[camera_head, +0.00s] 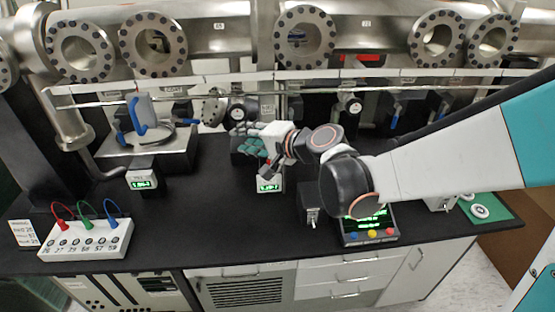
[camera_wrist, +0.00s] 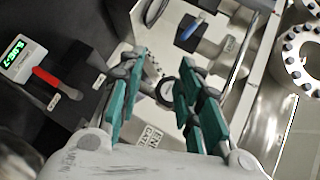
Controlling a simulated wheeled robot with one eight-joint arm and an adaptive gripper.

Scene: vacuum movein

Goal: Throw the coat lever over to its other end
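A red-handled lever (camera_wrist: 45,78) sits on a black box (camera_wrist: 75,73) at the left of the wrist view. It may be the coat lever; the small labels near it are too blurred to read. Its handle lies toward the side with the green display. My gripper (camera_head: 246,145) is above the bench in the head view, pointing left. In the wrist view its teal fingers (camera_wrist: 158,95) are spread apart with nothing held between them. The red lever is to the left of the fingers, apart from them.
A display box (camera_head: 270,185) stands in front of the gripper. A blue-handled lever (camera_wrist: 190,28) shows beyond the fingers. A socket box with coloured cables (camera_head: 86,240) is front left, and a control box (camera_head: 369,235) front right. The bench between is mostly clear.

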